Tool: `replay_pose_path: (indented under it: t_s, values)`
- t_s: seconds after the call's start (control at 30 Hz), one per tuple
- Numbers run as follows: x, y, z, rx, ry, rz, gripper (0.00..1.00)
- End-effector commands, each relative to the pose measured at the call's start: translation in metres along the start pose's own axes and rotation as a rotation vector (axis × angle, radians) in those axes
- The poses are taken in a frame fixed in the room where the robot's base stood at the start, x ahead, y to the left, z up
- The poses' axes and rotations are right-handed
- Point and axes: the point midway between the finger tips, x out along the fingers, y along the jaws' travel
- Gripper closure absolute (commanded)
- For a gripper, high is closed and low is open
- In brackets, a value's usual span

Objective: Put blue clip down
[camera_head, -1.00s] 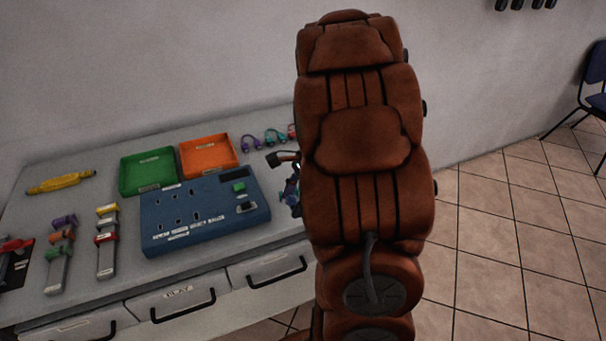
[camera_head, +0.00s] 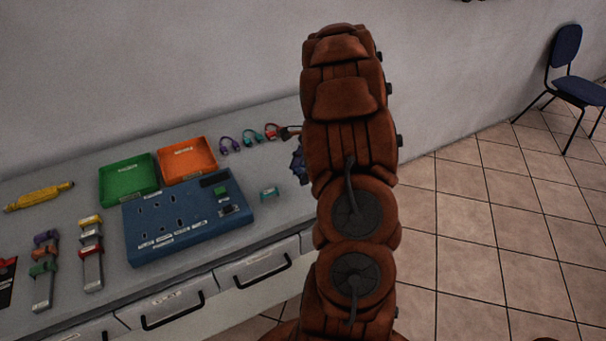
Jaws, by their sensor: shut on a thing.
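My gripper (camera_head: 296,152) is mostly hidden behind my brown padded arm. Only small dark parts stick out at the arm's left edge, over the right end of the table. A dark blue piece (camera_head: 298,166) shows there, looking like the blue clip in the jaws; its outline is partly covered by the arm. The fingertips are too small and hidden to see clearly. Whether the clip touches the table cannot be told.
A green tray (camera_head: 128,201) and an orange tray (camera_head: 190,173) stand behind the panel. Purple, teal and red bands (camera_head: 272,131) lie at the back right. Stacked clips on grey strips (camera_head: 93,270) and a yellow tool (camera_head: 39,196) are left. Bare tabletop (camera_head: 262,222) lies right of the panel.

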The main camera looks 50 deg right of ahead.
Motion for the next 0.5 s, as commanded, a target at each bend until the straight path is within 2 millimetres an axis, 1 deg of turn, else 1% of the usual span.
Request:
replay_pose_path:
  t_s: [0.27,0.4,0.5]
  values:
    - [0.000,-0.005,-0.008,0.000,-0.003,0.003,0.81]
    - [0.018,-0.003,-0.014,0.002,-0.005,0.007,0.81]
    - [0.027,-0.004,-0.019,0.001,-0.002,0.003,0.81]
